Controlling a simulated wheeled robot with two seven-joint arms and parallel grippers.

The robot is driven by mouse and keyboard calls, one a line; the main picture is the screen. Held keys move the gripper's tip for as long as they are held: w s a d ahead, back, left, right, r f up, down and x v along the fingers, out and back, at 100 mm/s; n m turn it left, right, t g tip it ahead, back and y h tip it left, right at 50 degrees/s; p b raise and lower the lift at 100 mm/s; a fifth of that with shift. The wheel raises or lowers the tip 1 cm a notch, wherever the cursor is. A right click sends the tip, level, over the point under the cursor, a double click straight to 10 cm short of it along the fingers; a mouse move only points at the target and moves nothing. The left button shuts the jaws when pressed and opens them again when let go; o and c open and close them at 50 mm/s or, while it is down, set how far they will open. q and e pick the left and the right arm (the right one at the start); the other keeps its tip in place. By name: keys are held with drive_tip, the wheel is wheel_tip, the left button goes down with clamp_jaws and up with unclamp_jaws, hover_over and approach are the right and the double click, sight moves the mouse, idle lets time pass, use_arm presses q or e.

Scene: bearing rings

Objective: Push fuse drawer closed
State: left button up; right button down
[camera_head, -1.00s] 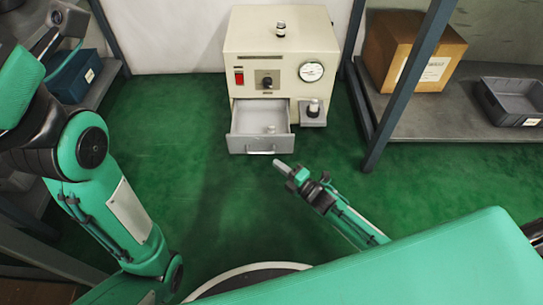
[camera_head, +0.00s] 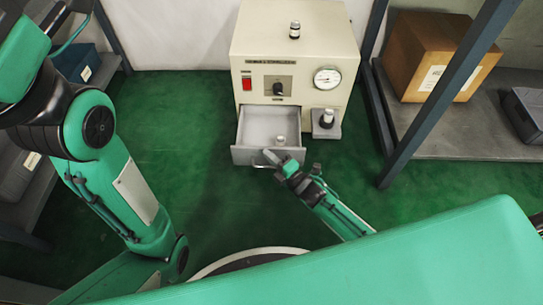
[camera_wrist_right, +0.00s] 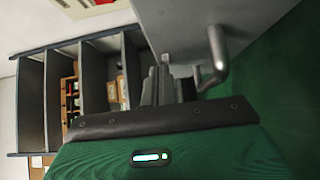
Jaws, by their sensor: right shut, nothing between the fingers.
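The fuse drawer (camera_head: 252,157) is grey and stands out from the lower front of a cream cabinet (camera_head: 292,45). A small pale fuse-like piece (camera_head: 280,140) is inside it. My right gripper (camera_head: 270,156) is shut and empty at the right half of the drawer front, by its handle. In the right wrist view the fingers (camera_wrist_right: 165,86) are close to the drawer front (camera_wrist_right: 190,25), beside the bar handle (camera_wrist_right: 217,55). I cannot tell whether they touch it. My left arm stands at the left; only a grey part (camera_head: 54,16) near its end shows at the top edge.
A small ledge with a knob-like part (camera_head: 326,118) sits right of the drawer. A shelf with a cardboard box (camera_head: 435,55) and a grey bin (camera_head: 525,112) stands at the right behind a dark post (camera_head: 440,100). A blue bin (camera_head: 76,64) is at the left. Green floor is clear around the cabinet.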

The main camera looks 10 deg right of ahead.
drive_tip(key=w, duration=0.2)
drive_tip(key=w+d+b, duration=0.1)
drive_tip(key=w, duration=0.2)
drive_tip(key=w+d, duration=0.1)
drive_tip(key=w, duration=0.2)
drive_tip(key=shift+w+d+b, duration=0.2)
drive_tip(key=shift+b, duration=0.1)
drive_tip(key=shift+w+d, duration=0.1)
drive_tip(key=shift+w, duration=0.25)
drive_tip(key=shift+s, duration=0.1)
